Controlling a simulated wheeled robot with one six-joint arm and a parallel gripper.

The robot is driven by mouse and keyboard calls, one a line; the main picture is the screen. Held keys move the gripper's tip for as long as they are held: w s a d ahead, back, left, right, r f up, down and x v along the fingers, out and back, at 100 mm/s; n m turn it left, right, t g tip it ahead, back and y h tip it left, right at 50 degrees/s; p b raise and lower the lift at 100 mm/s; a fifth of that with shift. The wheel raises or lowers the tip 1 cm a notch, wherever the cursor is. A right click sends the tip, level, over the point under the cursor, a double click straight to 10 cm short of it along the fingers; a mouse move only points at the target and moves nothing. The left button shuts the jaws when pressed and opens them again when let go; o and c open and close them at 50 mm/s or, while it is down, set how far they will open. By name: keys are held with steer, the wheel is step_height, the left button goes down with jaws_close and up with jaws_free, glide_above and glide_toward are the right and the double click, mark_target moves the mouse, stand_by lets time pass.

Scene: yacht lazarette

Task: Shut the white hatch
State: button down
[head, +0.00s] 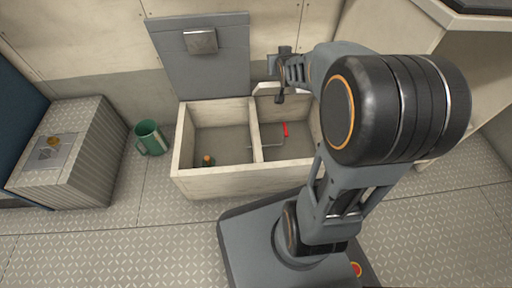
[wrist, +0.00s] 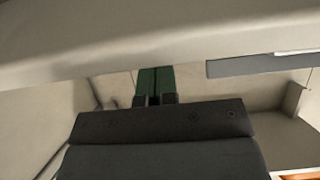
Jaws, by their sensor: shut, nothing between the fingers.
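A pale bin (head: 240,182) with two open compartments stands on the floor. A pale edge (head: 266,87) shows at the back of its right compartment. It may be part of the white hatch; my arm hides most of that area, so I cannot tell the hatch's angle. My gripper (head: 281,97) is at the back of the right compartment, beside that edge. In the wrist view my gripper (wrist: 155,78) shows its two green fingers together and empty, close to a broad pale slab (wrist: 150,40) across the top. I cannot tell whether they touch.
A grey lid (head: 205,70) with a metal latch stands raised behind the left compartment. A small orange-topped item (head: 208,160) lies in the left compartment, a red-handled item (head: 285,130) in the right. A green mug (head: 149,138) and a ribbed box (head: 75,165) stand left.

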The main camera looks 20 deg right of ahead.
steer(key=shift+s+f, duration=0.15)
steer(key=shift+s, duration=0.2)
steer(key=shift+r+p, duration=0.5)
steer(key=shift+r, duration=0.05)
step_height(320, 180, up, 11)
steer(key=s+p, duration=0.2)
steer(key=p, duration=0.7)
steer(key=shift+s+a, duration=0.4)
steer(key=s+a+r+n+g+y+p, duration=0.1)
steer(key=s+a+r+g+p, duration=0.2)
steer(key=s+r+p, duration=0.3)
steer(key=s+a+r+n+g+y+p, duration=0.1)
steer(key=s+a+r+p, duration=0.3)
steer(key=r+p, duration=0.8)
steer(key=s+a+r+g+y+p, duration=0.1)
steer(key=s+a+r+g+p, duration=0.3)
steer(key=s+r+p, duration=0.5)
steer(key=r+p, duration=0.1)
steer(key=p, duration=0.4)
steer(key=shift+n+g, duration=0.3)
steer(key=shift+n, duration=0.1)
